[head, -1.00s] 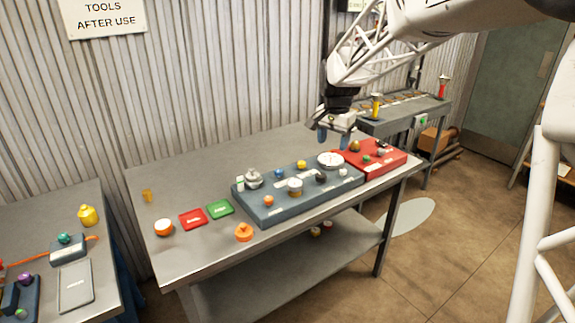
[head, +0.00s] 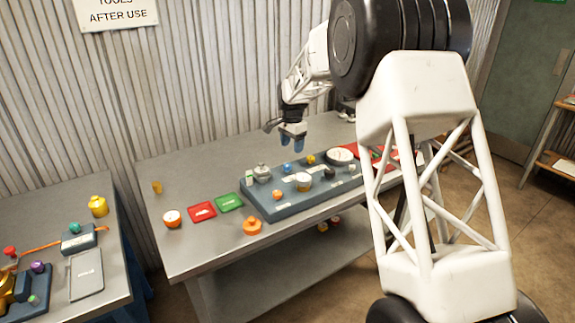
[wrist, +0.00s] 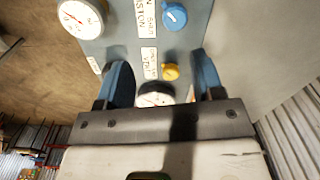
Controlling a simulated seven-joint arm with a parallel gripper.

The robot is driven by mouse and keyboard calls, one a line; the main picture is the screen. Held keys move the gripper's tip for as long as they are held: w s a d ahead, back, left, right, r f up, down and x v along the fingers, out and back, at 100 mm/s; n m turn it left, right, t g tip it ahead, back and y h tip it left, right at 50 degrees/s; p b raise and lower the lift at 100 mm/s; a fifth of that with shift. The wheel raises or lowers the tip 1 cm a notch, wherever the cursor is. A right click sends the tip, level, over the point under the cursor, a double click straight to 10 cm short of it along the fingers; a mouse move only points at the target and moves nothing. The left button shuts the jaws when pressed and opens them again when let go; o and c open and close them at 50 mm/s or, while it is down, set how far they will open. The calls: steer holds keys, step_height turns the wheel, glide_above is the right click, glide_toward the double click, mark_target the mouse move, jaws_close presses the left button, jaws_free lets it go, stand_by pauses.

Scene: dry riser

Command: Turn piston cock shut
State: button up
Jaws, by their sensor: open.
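A blue knob (wrist: 173,17) with a white pointer mark sits on the dark blue-grey panel (wrist: 110,50). The label (wrist: 143,15) beside it is cut off and seems to end in "STON", so this looks like the piston cock. The blue knob also shows in the head view (head: 286,168), near the panel's back edge. My gripper (head: 292,145) hangs above the back of the panel with its blue fingers pointing down. In the wrist view it (wrist: 164,78) is open and empty, its fingers apart, with a yellow knob (wrist: 170,72) between them in the picture.
A round gauge (wrist: 80,17) and a white dial (wrist: 155,95), partly hidden by my gripper, are on the panel. A silver fitting (head: 262,173) stands left of the blue knob. Red (head: 202,211) and green (head: 229,202) trays and an orange piece (head: 252,225) lie on the bench.

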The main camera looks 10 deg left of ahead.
mark_target(288, 165)
steer(key=shift+w+a+f, duration=0.3)
steer(key=shift+a+f, duration=0.15)
steer(key=shift+a, duration=0.05)
steer(key=shift+w+a+f, duration=0.25)
steer(key=shift+a+f, duration=0.2)
steer(key=shift+a, duration=0.05)
steer(key=shift+f, duration=3.85)
steer(key=shift+c, duration=0.3)
steer(key=c, duration=0.9)
steer(key=shift+o, duration=0.2)
